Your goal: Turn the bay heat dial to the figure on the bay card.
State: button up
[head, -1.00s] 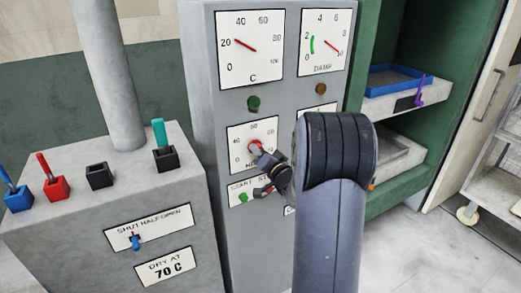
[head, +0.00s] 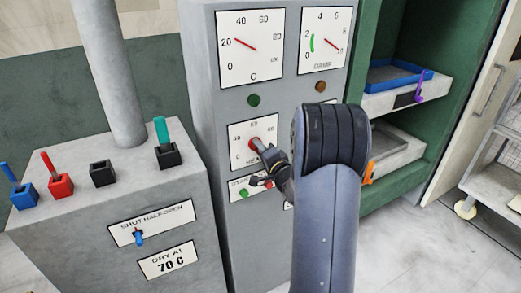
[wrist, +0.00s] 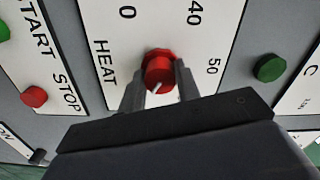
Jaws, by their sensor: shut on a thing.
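The bay card (head: 168,263) on the low grey cabinet reads "DRY AT 70 C". The heat dial (head: 255,142) is a red knob on a white scale plate on the tall grey panel. In the wrist view the red knob (wrist: 159,70) sits between the two fingers of my gripper (wrist: 158,82), which are shut on its sides. A small pale line shows on the knob's lower front; its exact reading cannot be told. In the head view my gripper (head: 264,154) reaches the knob from the right, and my arm hides part of the panel.
Start and stop buttons, green (head: 244,194) and red (wrist: 34,97), lie close to the dial. Temperature (head: 250,48) and damp (head: 322,40) gauges are above. A blue switch (head: 139,238) and several levers are on the low cabinet. A blue tray (head: 393,76) sits in the open green bay.

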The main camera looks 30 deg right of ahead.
jog(key=o, duration=1)
jog(key=s+b, duration=0.2)
jog(key=s, duration=0.8)
jog(key=shift+s+d, duration=0.15)
jog(key=shift+s, duration=0.25)
jog(key=w+p, duration=0.1)
jog(key=w, duration=0.9)
jog(key=shift+w+p, duration=0.4)
